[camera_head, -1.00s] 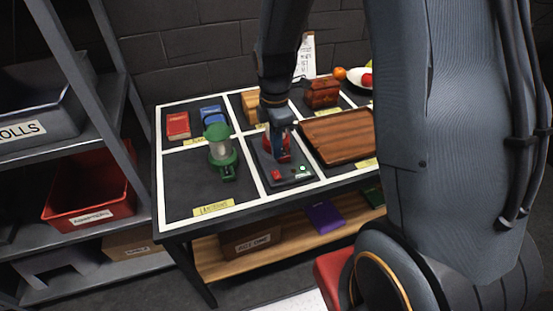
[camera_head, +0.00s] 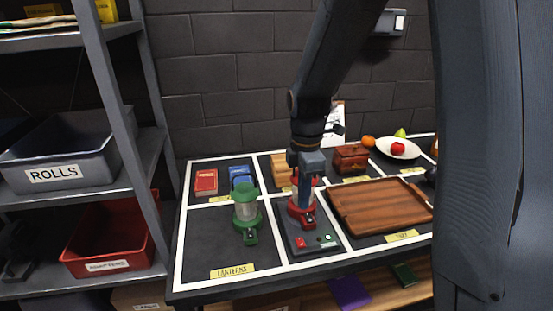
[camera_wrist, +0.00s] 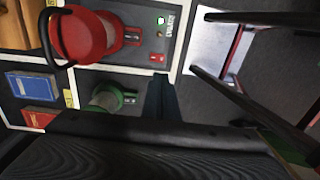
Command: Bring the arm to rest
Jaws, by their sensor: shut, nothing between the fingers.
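My gripper (camera_head: 305,199) is shut and points down in the head view. It overlaps the red lantern (camera_head: 294,208) there, and I cannot tell whether they touch. The red lantern stands on a dark panel (camera_head: 302,252) with a red button and a green-lit button. The lantern also shows at the top left of the wrist view (camera_wrist: 84,36), with the green light (camera_wrist: 161,20) to its right. A green lantern (camera_head: 246,211) stands left of the panel. My upper arm fills the right side of the head view.
The table has a brown tray (camera_head: 385,206), a red book (camera_head: 206,182), a blue item (camera_head: 240,172), a small chest (camera_head: 351,158) and a fruit plate (camera_head: 410,153). A shelf with a grey bin (camera_head: 62,150) and a red bin (camera_head: 110,238) stands left.

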